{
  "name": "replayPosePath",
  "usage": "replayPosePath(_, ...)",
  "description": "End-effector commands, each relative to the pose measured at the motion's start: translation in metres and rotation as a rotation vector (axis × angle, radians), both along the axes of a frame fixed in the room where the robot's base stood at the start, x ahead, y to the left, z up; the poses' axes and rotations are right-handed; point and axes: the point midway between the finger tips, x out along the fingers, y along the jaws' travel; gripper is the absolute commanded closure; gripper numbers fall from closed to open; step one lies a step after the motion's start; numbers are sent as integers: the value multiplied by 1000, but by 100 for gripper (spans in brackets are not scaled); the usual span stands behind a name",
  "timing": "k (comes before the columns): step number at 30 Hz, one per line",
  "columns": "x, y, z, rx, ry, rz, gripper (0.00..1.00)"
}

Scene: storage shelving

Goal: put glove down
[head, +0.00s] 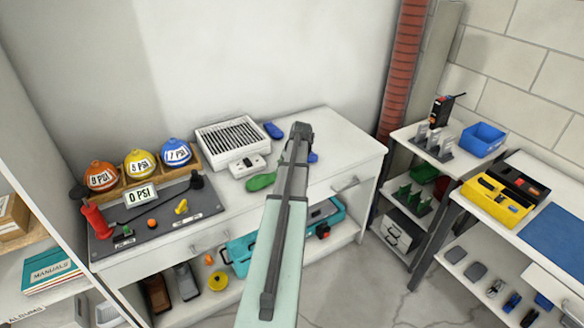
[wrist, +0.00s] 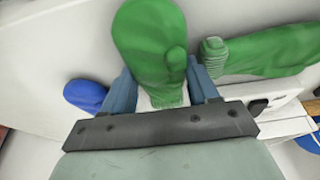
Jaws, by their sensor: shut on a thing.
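My gripper (wrist: 166,82) is shut on a green glove (wrist: 148,38), which sits between its two blue fingers in the wrist view. The glove hangs over or rests on the white worktop; I cannot tell which. A second green glove (wrist: 265,50) lies on the worktop to the right in the wrist view. It also shows left of my arm in the head view (head: 262,181). A blue glove (wrist: 86,95) lies to the left in the wrist view and right of my arm in the head view (head: 313,157).
The white worktop (head: 345,150) is clear on its right. A slatted white tray (head: 232,135), a white switch box (head: 247,166) and another blue item (head: 273,130) are near the gloves.

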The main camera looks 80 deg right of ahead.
Motion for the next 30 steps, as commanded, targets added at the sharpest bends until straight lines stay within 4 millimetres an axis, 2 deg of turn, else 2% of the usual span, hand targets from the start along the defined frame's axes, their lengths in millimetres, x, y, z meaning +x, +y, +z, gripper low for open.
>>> replayPosePath(11,0,0,-4,-1,-1,0,71)
replayPosePath(12,0,0,-4,-1,-1,0,39)
replayPosePath(15,0,0,-4,-1,-1,0,30)
replayPosePath(24,0,0,-1,-1,-1,0,30)
replayPosePath(30,-4,4,17,-3,-1,-1,30)
